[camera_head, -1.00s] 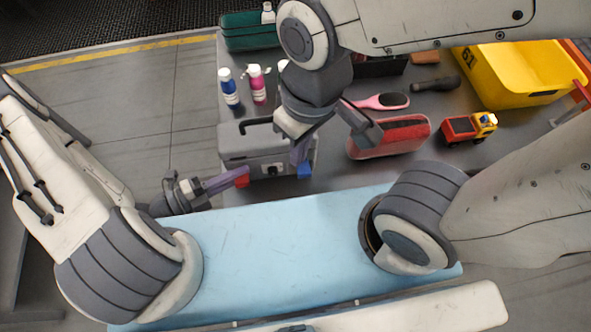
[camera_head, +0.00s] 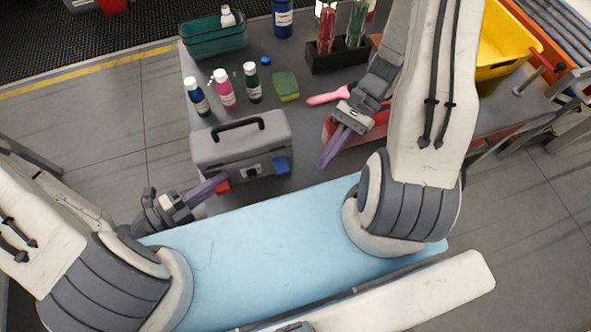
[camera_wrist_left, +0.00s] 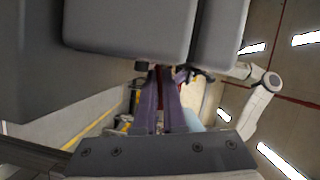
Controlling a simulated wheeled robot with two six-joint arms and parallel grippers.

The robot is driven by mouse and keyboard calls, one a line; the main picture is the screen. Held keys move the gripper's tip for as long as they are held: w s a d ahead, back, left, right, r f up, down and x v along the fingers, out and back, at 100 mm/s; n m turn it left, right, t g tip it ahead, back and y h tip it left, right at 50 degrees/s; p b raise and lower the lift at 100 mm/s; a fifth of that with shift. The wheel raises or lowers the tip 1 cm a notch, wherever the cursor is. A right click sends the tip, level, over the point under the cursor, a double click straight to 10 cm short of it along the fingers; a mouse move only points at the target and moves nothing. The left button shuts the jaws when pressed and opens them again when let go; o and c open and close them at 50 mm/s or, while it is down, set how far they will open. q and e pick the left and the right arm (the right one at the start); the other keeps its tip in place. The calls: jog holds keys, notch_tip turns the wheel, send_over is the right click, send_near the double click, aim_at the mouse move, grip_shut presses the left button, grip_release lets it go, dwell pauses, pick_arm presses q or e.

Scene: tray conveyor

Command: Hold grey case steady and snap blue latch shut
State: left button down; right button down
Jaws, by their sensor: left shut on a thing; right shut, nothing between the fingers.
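The grey case (camera_head: 228,153) with a black handle stands upright on the grey table, its lid down. Its blue latch (camera_head: 282,167) is on the front at the right; I cannot tell if it is fully snapped shut. A red latch (camera_head: 222,187) is on the front at the left. My left gripper (camera_head: 221,180) is shut on the red latch; in the left wrist view red shows between its fingers (camera_wrist_left: 159,95), beneath the case. My right gripper (camera_head: 326,165) is shut and empty, right of the case, apart from the blue latch.
A red pouch (camera_head: 345,137) lies behind my right gripper. Several bottles, including a pink one (camera_head: 226,92), and a green sponge (camera_head: 286,85) stand or lie behind the case. A black holder (camera_head: 335,58), teal bin (camera_head: 213,42) and yellow bin (camera_head: 505,45) are further back. A light-blue surface (camera_head: 260,240) is clear in front.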

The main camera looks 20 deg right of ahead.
aim_at(281, 167)
jog(key=f+m+t+y, duration=0.1)
jog(key=m, duration=0.1)
jog(key=d+f+m+t+y, duration=0.1)
jog(key=s+f+m+y, duration=0.1)
jog(key=m+y, duration=0.1)
jog(key=shift+s+d+f+m+t, duration=0.1)
jog(key=shift+d+f+m+t, duration=0.1)
jog(key=shift+f+m+t, duration=0.15)
jog(key=shift+d+f+m+t, duration=0.15)
jog(key=shift+f+m+t, duration=0.15)
jog(key=shift+t, duration=0.25)
jog(key=shift+w+d+f+m+t+y, duration=0.25)
jog(key=shift+w+m+t+y, duration=0.2)
jog(key=shift+m+t, duration=0.25)
jog(key=shift+a, duration=0.1)
jog(key=shift+g, duration=0.3)
jog(key=x, duration=0.9)
jog(key=shift+s+a+f, duration=0.1)
jog(key=shift+a+f, duration=0.15)
jog(key=shift+a, duration=0.05)
jog(key=r, duration=0.1)
jog(key=w+r, duration=0.1)
jog(key=shift+r, duration=0.4)
jog(key=shift+w+a+r, duration=0.1)
jog(key=shift+w+r, duration=0.05)
jog(key=shift+r, duration=0.3)
